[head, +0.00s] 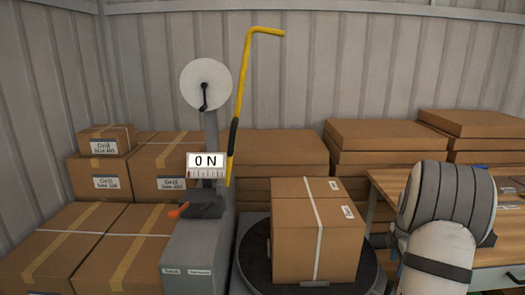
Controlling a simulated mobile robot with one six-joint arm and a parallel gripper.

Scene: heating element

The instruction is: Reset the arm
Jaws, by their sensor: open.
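Part of my arm (440,235) shows at the right edge of the head view, a white link with a grey ribbed joint. It stands in front of the wooden table. My gripper is not in view, so its jaws cannot be seen here. No contact between the visible part of my arm and any box shows.
A carton (315,240) sits on a dark turntable (255,262). Cartons (75,245) fill the left; a wooden table (385,183) is right.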

